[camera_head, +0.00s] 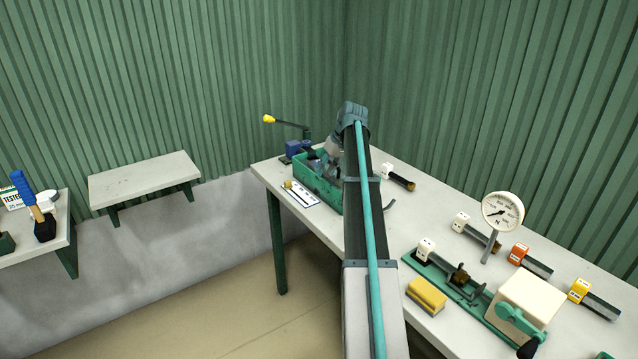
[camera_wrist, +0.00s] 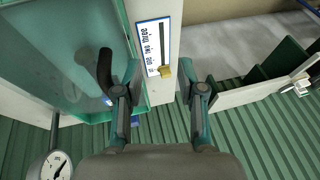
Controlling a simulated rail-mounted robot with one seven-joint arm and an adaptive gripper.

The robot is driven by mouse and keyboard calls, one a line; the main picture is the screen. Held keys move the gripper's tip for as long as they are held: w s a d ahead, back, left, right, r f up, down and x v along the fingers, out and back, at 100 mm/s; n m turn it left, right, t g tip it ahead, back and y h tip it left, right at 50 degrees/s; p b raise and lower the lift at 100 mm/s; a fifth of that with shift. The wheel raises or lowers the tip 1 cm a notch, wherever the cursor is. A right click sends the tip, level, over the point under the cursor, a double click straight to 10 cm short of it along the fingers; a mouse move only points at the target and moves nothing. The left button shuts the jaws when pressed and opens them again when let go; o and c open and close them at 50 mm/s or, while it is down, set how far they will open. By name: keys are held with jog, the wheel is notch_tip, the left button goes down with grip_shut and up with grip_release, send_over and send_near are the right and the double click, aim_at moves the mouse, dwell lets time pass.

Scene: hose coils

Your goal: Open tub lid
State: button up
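The green tub (camera_head: 317,191) stands at the far left end of the workbench, partly hidden by my arm in the head view. In the wrist view, the tub (camera_wrist: 148,93) fills the upper left, with a smooth grey-teal surface inside its rim. I cannot tell whether that surface is a lid or the tub's floor. A black curved piece (camera_wrist: 104,68) shows over it, beside my left finger. In the head view my wrist hides the fingertips.
A lettered card (camera_head: 300,193) and a small yellow piece (camera_wrist: 165,72) are beside the tub. A lever with a yellow knob (camera_head: 268,119) rises behind it. A dial gauge (camera_head: 503,211), a clamp fixture (camera_head: 525,300) and several hose pieces occupy the bench's right part. An empty wall shelf (camera_head: 145,178) is left.

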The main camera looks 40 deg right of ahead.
jog(key=shift+s+a+f, duration=0.1)
jog(key=shift+a+f, duration=1.5)
jog(key=shift+f, duration=0.25)
